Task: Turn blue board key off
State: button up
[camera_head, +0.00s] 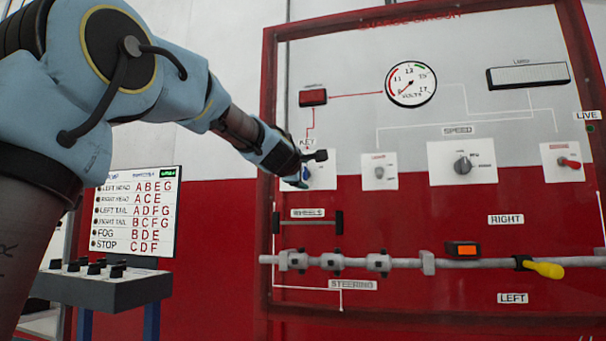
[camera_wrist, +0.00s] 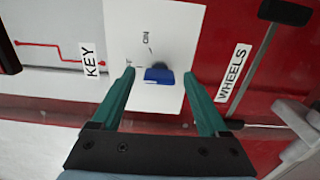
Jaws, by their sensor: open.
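The blue board key (camera_wrist: 160,75) sits on a white plate (camera_wrist: 118,30) between the labels KEY and WHEELS in the wrist view. An ON mark shows on the plate; the other mark is partly hidden by a finger. My gripper (camera_wrist: 160,84) is open, with one green finger on each side of the blue key and a gap visible on both sides. In the head view the blue key (camera_head: 306,174) shows only in part, at the board's left edge. My gripper (camera_head: 304,170) and wrist cover the rest of it.
The red-framed board holds a volts gauge (camera_head: 410,84), a grey knob (camera_head: 380,172), a black speed knob (camera_head: 463,165) and a red switch (camera_head: 569,162). A wheels bar (camera_head: 307,222) and a steering rod (camera_head: 400,262) lie below the key. A console (camera_head: 100,285) with a letter-code sign stands at left.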

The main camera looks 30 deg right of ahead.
jog(key=b+v, duration=0.2)
jog(key=v, duration=0.8)
jog(key=shift+s+a+b, duration=0.3)
jog(key=shift+b, duration=0.05)
jog(key=w+a+f+m+g+y, duration=0.15)
jog(key=a+f, duration=0.35)
jog(key=f, duration=0.5)
jog(key=w+a+f+m+g+y, duration=0.1)
jog(key=w+a+f+m+y, duration=0.3)
jog(key=f, duration=0.6)
jog(key=a+f+g+y, duration=0.1)
jog(key=a+f+g, duration=0.1)
jog(key=a+f, duration=0.6)
jog(key=s+a+f+m+g+y, duration=0.35)
jog(key=s+a+f, duration=0.6)
jog(key=f, duration=0.35)
jog(key=s+a+f+m+g+y, duration=0.2)
jog(key=s+a+f+g, duration=0.2)
jog(key=s+a+f, duration=0.6)
notch_tip(320, 180, up, 23)
jog(key=w+p, duration=0.2)
jog(key=p, duration=2.4)
jog(key=shift+w+a, duration=0.2)
jog(key=shift+w, duration=0.15)
